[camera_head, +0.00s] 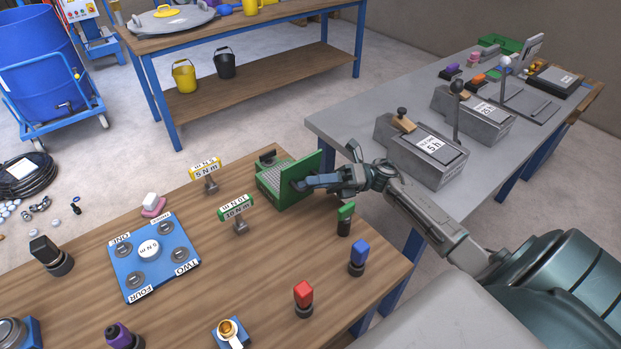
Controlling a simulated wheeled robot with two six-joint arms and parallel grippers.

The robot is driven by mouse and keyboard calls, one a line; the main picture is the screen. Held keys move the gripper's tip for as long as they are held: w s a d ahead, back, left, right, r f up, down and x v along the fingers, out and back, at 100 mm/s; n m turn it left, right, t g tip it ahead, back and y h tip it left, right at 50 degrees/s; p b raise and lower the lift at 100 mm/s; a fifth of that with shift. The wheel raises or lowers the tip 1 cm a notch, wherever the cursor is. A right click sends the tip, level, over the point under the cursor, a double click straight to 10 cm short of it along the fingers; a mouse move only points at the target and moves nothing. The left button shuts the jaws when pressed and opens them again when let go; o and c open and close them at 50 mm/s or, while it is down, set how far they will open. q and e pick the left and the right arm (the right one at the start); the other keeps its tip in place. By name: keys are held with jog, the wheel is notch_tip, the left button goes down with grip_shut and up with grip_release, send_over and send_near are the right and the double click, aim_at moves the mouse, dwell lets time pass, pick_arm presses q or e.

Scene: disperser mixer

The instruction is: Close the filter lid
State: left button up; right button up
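The green filter box (268,182) sits near the far right edge of the wooden table, with a pale mesh inside it. Its green lid (305,163) stands raised on the box's right side, so the filter is open. My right gripper (308,183) is at the lid's right side, its dark fingers over the lower part of the lid. I cannot tell whether they touch the lid or how far apart they are. My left gripper is not in view.
The wooden table (256,273) also bears a blue numbered plate (186,268), two torque signs, a red-topped piece (303,293), a blue-topped piece (359,252) and a green-topped piece (345,215) near my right arm. A grey table (355,122) with boxes stands at right.

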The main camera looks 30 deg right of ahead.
jog(key=shift+w+a+r, duration=0.1)
jog(key=shift+a, duration=0.3)
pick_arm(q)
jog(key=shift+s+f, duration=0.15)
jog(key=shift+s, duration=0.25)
pick_arm(e)
grip_shut()
